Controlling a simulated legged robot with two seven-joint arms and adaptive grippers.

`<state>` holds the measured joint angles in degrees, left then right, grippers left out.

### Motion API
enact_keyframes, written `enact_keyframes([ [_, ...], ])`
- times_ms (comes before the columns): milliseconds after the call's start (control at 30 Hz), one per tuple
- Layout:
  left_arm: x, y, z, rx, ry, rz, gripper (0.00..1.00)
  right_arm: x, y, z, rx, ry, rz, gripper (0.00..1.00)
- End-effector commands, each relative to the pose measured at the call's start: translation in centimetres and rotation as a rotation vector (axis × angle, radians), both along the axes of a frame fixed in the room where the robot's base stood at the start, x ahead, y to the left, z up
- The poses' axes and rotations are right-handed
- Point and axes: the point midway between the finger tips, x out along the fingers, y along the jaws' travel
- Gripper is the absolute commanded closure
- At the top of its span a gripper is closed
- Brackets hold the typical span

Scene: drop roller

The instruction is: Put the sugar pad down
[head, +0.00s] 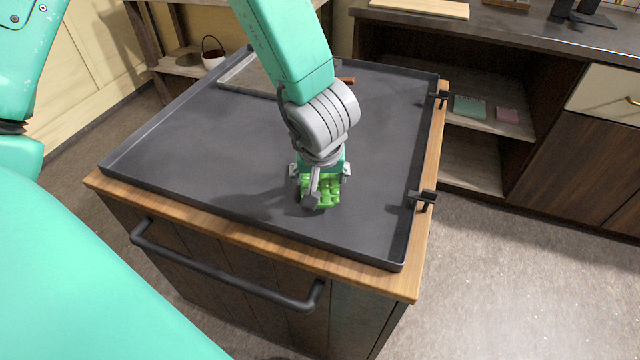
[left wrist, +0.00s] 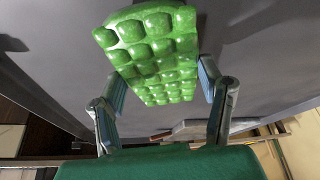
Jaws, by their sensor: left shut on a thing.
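The sugar pad looks like a green block with a bumpy, gridded face. In the left wrist view the sugar pad (left wrist: 155,50) sits between the two fingers of my left gripper (left wrist: 165,95), which is shut on it. In the head view the gripper (head: 320,185) points down over the front right part of the dark tray (head: 190,150), with the sugar pad (head: 322,196) at its fingertips, partly hidden by the fingers. I cannot tell whether the pad touches the tray. My right gripper is not in view.
The tray lies on a wooden cabinet top (head: 235,232) with a dark handle bar (head: 215,268) in front. A flat grey board (head: 250,75) lies at the tray's back. Black brackets (head: 422,198) stand at the right edge. The tray's left and middle are clear.

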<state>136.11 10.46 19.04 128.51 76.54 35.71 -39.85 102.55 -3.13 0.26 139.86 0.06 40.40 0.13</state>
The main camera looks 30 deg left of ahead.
Motion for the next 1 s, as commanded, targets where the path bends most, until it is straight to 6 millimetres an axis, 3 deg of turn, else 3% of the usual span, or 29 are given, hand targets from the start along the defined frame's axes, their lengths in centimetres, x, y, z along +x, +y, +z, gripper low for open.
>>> enact_keyframes([
  [33,0.0,0.0,-1.3,-0.001,0.002,0.000,0.74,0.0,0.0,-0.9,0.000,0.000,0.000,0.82],
  [100,0.0,0.0,-1.9,-0.001,0.001,0.001,0.74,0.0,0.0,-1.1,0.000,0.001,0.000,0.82],
  [167,0.1,0.0,-1.8,0.000,0.000,0.001,0.79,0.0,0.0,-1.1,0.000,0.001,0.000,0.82],
  [400,0.0,0.0,-1.8,0.000,0.000,0.000,0.79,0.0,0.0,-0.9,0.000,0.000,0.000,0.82],
  [433,0.0,0.0,-1.8,0.001,0.001,0.000,0.35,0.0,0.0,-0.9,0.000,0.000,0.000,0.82],
  [500,0.0,0.0,-1.8,0.000,0.000,0.000,0.18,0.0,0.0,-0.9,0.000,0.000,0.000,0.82],
  [800,0.0,0.0,-1.5,0.000,0.000,0.001,0.18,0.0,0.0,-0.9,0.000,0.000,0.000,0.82],
  [1000,-0.8,-0.6,1.3,0.000,-0.002,-0.002,0.18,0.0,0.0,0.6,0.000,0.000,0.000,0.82],
])
